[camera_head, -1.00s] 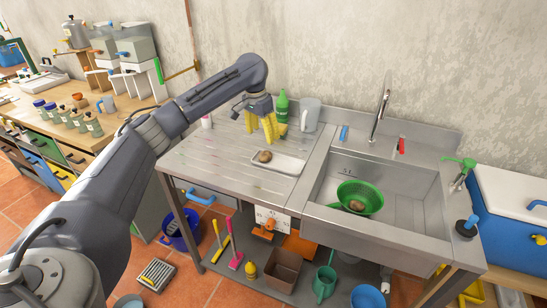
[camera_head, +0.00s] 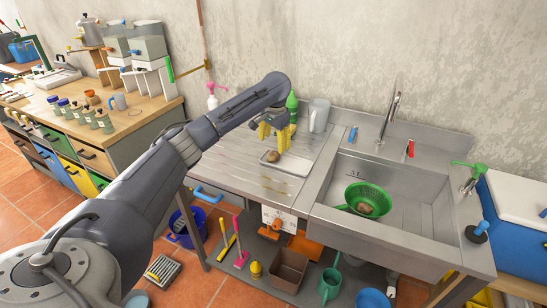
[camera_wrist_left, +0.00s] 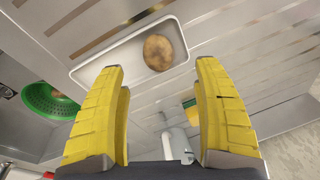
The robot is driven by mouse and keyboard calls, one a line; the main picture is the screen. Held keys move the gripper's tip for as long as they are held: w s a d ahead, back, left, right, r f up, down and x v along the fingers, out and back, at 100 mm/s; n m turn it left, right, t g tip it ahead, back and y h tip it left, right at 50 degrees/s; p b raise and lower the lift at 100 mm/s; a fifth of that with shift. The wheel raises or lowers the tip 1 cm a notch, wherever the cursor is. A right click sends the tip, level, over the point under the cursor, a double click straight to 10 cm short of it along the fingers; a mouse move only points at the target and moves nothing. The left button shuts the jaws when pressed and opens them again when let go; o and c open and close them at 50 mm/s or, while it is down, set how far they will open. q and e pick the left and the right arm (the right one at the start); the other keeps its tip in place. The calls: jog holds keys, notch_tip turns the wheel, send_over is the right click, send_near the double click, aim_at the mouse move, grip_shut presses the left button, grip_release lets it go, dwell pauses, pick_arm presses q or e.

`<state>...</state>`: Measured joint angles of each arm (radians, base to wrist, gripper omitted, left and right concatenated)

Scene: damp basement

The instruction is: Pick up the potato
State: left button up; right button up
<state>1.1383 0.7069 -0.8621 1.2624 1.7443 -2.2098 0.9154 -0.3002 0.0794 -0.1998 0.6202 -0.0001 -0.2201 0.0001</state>
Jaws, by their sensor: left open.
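A brown potato (camera_head: 272,156) lies on a small white tray (camera_head: 297,167) on the steel drainboard left of the sink. In the left wrist view the potato (camera_wrist_left: 158,53) lies on the tray (camera_wrist_left: 92,62) beyond my fingertips. My left gripper (camera_head: 274,141) has yellow fingers and is close behind and above the potato. In the left wrist view its fingers (camera_wrist_left: 160,66) are spread wide with nothing between them. Another brown round item, like a potato (camera_head: 365,208), sits in a green colander (camera_head: 375,195) in the sink. My right gripper is not in view.
The drainboard (camera_head: 235,160) left of the tray is clear.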

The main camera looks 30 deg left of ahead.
aim_at(274, 152)
pick_arm(q)
jog(key=shift+w+a+f, duration=0.1)
jog(key=shift+a+f, duration=0.05)
jog(key=shift+f, duration=1.05)
jog(key=shift+w+a+f, duration=0.1)
jog(key=shift+w+f, duration=0.05)
jog(key=shift+f, duration=1.1)
jog(key=shift+w+a+f, duration=0.1)
jog(key=shift+a+f, duration=0.05)
jog(key=shift+f, duration=1.05)
jog(key=shift+o, duration=0.2)
jog(key=c, duration=1.4)
jog(key=shift+r, duration=0.1)
